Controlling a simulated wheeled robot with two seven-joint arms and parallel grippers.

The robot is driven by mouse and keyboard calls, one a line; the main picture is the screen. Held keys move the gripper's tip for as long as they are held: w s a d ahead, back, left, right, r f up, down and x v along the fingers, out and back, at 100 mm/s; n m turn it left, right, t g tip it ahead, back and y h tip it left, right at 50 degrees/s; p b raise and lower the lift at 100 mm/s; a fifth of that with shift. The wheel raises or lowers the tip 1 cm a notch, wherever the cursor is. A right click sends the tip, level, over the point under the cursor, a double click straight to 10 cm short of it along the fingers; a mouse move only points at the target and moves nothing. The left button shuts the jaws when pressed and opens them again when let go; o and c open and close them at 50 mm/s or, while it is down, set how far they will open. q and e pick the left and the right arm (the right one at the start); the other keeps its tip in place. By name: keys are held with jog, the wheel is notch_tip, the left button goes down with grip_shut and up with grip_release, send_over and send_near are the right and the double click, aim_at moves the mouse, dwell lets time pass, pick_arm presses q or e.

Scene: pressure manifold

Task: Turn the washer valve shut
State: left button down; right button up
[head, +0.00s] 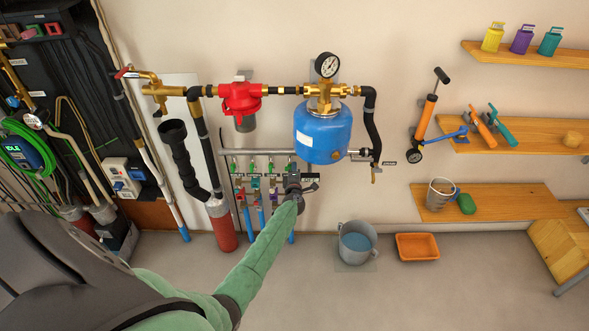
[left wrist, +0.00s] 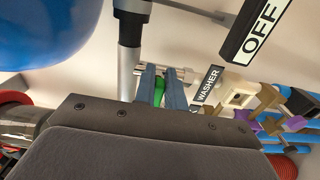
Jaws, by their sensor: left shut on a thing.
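The row of small valves sits low on the wall manifold under the blue tank, with green handles showing in the head view. A black "WASHER" label (left wrist: 208,85) shows in the left wrist view. Beside it, a green valve handle (left wrist: 159,92) lies between the two fingers of my left gripper (left wrist: 161,88), which is shut on it. In the head view my left gripper (head: 292,184) is at the right end of the valve row and hides the washer valve there. A black "OFF" sign (left wrist: 264,38) is above the label. My right gripper is not in view.
The blue tank (head: 322,133) and its gauge (head: 327,65) hang just above my gripper. A black hose (head: 372,125) runs down to the right. A grey bucket (head: 357,242) and an orange tray (head: 417,247) stand on the floor. Wooden shelves (head: 490,206) are at the right.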

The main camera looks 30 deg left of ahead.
pick_arm(q)
jog(key=shift+s+a+f, duration=0.3)
jog(key=shift+f, duration=0.05)
jog(key=c, duration=1.5)
grip_release()
jog(key=shift+a, duration=0.1)
jog(key=shift+o, duration=0.2)
jog(key=shift+r, duration=0.15)
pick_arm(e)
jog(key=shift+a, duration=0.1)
pick_arm(q)
jog(key=shift+d, duration=0.25)
jog(key=v, duration=0.7)
jog(key=shift+s+b, duration=0.3)
jog(key=shift+b, duration=0.1)
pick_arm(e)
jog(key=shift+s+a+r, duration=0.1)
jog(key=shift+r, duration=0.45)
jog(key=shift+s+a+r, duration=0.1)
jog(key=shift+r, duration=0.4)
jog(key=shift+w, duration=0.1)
